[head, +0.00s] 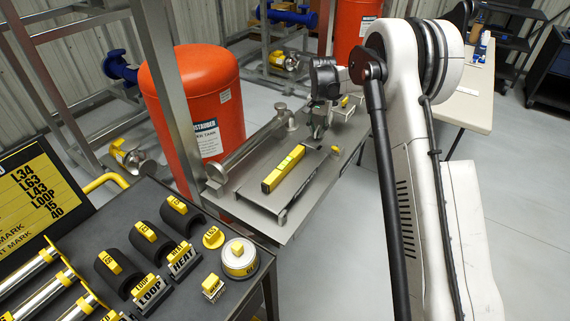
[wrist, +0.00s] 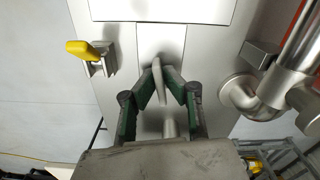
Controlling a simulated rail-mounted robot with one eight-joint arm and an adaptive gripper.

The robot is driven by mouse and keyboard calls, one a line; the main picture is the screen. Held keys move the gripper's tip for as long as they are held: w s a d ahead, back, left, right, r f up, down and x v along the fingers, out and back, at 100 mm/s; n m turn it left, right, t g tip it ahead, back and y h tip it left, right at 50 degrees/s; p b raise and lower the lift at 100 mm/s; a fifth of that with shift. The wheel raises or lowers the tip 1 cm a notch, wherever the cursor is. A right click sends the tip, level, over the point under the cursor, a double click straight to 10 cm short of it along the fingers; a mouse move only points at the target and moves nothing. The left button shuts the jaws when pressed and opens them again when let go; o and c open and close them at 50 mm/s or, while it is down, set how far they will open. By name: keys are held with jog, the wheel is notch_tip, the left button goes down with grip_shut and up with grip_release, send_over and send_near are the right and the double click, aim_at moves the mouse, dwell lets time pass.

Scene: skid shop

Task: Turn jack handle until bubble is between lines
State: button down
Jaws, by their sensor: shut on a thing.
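A yellow spirit level (head: 284,168) lies on the metal plate (head: 255,192) in the head view. Its bubble and lines are too small to make out. My gripper (head: 319,128) is at the far end of the plate, beyond the level. In the wrist view my gripper (wrist: 161,86) has its green-sided fingers closed on a thin grey metal handle (wrist: 157,66), which looks like the jack handle. The handle leans slightly in the fingers. The jack's body is mostly hidden by my gripper.
A yellow-topped metal bracket (wrist: 83,48) stands left of my gripper in the wrist view. A steel pipe (wrist: 292,60) with an elbow is at the right. An orange tank (head: 190,95) stands beside the plate. A dark bench (head: 185,285) with labelled parts is in front.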

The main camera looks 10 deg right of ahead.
dwell(0.3)
jog(key=shift+n+b, duration=0.6)
jog(key=shift+n, duration=1.2)
jog(key=shift+r, duration=0.1)
jog(key=shift+n+b, duration=0.55)
jog(key=shift+n, duration=1.15)
jog(key=shift+n, duration=0.4)
jog(key=c, duration=2.3)
grip_release()
jog(key=o, duration=0.4)
